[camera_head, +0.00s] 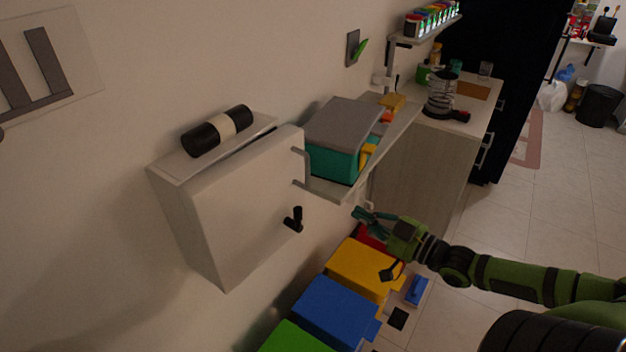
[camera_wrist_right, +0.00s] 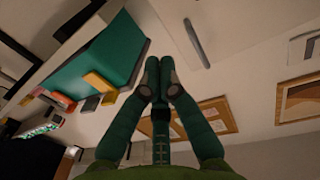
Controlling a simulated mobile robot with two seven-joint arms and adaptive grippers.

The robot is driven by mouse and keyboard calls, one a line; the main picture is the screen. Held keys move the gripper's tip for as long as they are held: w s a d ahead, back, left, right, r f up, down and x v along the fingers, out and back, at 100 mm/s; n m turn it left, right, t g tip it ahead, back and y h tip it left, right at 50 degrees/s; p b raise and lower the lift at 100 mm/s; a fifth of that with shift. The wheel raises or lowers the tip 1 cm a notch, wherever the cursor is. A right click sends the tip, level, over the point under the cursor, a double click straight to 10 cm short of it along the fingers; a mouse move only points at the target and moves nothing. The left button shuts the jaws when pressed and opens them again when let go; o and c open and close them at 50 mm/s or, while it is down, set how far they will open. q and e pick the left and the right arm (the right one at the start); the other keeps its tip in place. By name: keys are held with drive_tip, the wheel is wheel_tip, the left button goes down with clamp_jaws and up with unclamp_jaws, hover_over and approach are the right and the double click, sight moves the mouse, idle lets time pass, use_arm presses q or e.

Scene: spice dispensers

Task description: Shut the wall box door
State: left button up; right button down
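The wall box (camera_head: 180,225) is a pale box on the wall at the left of the head view. Its door (camera_head: 245,215) is the broad front panel, with a black handle (camera_head: 293,219) near its right edge. My right gripper (camera_head: 362,214) is to the right of the box, below the shelf, apart from the door and handle. In the right wrist view its fingers (camera_wrist_right: 160,78) are together with nothing between them. My left gripper is in neither view.
A shelf (camera_head: 335,192) beside the box holds a teal and grey case (camera_head: 335,150). A black and white roll (camera_head: 218,130) lies on the box. Below stand yellow (camera_head: 362,268), blue (camera_head: 335,308) and green (camera_head: 292,338) bins. Open floor (camera_head: 530,220) is at the right.

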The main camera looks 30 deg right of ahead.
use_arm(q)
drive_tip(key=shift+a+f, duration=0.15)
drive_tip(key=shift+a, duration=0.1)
use_arm(e)
drive_tip(key=shift+x, duration=6.95)
drive_tip(key=shift+a, duration=0.1)
